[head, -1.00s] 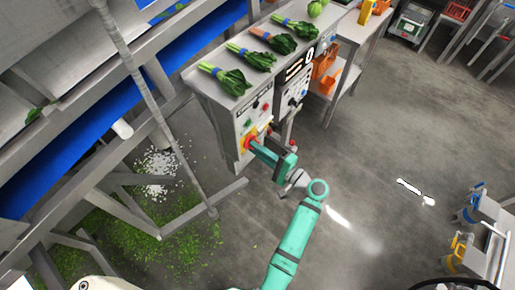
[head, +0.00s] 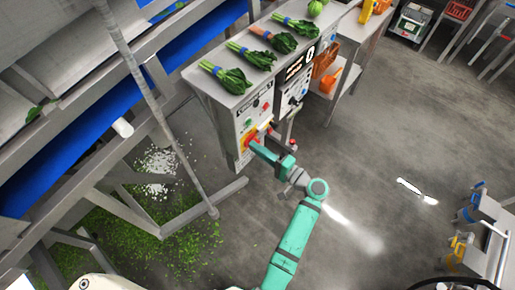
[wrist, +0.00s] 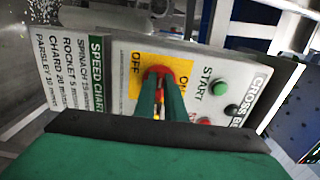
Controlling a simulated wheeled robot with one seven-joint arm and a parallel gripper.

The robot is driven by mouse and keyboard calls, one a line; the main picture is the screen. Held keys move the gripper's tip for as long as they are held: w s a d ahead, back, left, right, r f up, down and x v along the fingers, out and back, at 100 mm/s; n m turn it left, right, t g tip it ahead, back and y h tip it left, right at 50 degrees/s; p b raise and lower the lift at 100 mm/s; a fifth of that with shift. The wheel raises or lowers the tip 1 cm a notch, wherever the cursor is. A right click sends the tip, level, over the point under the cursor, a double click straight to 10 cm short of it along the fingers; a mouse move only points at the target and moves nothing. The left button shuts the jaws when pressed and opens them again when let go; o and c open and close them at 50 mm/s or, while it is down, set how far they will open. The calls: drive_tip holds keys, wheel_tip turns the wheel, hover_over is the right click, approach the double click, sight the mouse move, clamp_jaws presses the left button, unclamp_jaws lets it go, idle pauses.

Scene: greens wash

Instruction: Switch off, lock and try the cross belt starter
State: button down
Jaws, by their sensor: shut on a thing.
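The cross belt starter (head: 247,115) is a grey panel on the front of the bench, and it fills the middle of the wrist view (wrist: 255,75). It has a green START button (wrist: 221,88), a red button (wrist: 204,121) and a yellow plate (wrist: 147,54) marked OFF and ON. A red rotary switch handle (wrist: 158,71) sits on the plate. My gripper (wrist: 161,100) is shut on this handle, one teal finger on each side. The fingers hide much of the handle, so I cannot tell exactly which mark it points to. In the head view my gripper (head: 252,141) reaches the panel from the right.
A speed chart (wrist: 75,75) is beside the starter. Bunches of greens (head: 228,78) lie on the bench top. A second control panel (head: 295,90) stands to the right. Sloping frame members and a blue belt (head: 75,130) are at left.

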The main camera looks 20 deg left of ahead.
drive_tip(key=c, duration=1.8)
unclamp_jaws()
drive_tip(key=v, duration=1.1)
drive_tip(key=shift+a, duration=0.1)
